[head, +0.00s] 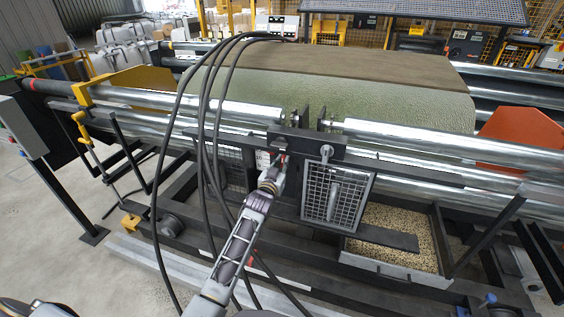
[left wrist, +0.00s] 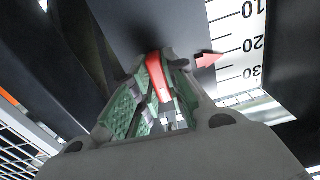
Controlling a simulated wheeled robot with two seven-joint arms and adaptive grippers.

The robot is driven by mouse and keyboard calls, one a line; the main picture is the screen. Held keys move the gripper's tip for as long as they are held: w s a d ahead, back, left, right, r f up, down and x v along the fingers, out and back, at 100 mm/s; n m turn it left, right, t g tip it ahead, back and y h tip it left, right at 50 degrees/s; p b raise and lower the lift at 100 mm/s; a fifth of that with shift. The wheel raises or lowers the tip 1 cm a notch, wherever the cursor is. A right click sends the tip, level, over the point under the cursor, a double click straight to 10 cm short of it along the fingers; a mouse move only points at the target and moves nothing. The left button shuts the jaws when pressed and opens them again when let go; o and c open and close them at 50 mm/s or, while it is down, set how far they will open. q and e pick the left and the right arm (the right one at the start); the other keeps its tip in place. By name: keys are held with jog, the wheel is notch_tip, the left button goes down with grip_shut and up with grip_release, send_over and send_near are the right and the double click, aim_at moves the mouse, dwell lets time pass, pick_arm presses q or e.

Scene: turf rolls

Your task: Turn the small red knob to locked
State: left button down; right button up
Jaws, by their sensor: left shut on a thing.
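The small red knob (left wrist: 157,76) shows in the left wrist view as a narrow red bar between the green-padded fingers of my left gripper (left wrist: 158,105). The gripper is shut on it, and the fingers hide part of it. Just right of it, a red pointer (left wrist: 208,59) lies against a white scale (left wrist: 236,40) marked 10, 20 and 30. In the head view my left gripper (head: 275,172) reaches up to the front of the dark machine frame; the knob is mostly hidden there. I cannot read a locked mark. My right gripper is not in view.
Black cables (head: 205,125) hang in front of the machine left of my arm. A mesh guard (head: 337,200) stands right of the gripper, above a tray of granules (head: 400,236). Metal rollers (head: 430,142) and a turf roll (head: 350,100) lie behind.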

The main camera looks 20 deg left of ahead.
pick_arm(q)
jog(key=shift+f+n, duration=0.1)
jog(key=shift+n, duration=0.3)
jog(key=c, duration=1.4)
grip_release()
jog(key=shift+c, duration=0.2)
jog(key=shift+s, duration=0.2)
jog(key=s, duration=1.1)
jog(key=shift+s+a, duration=0.2)
jog(key=shift+s, duration=0.1)
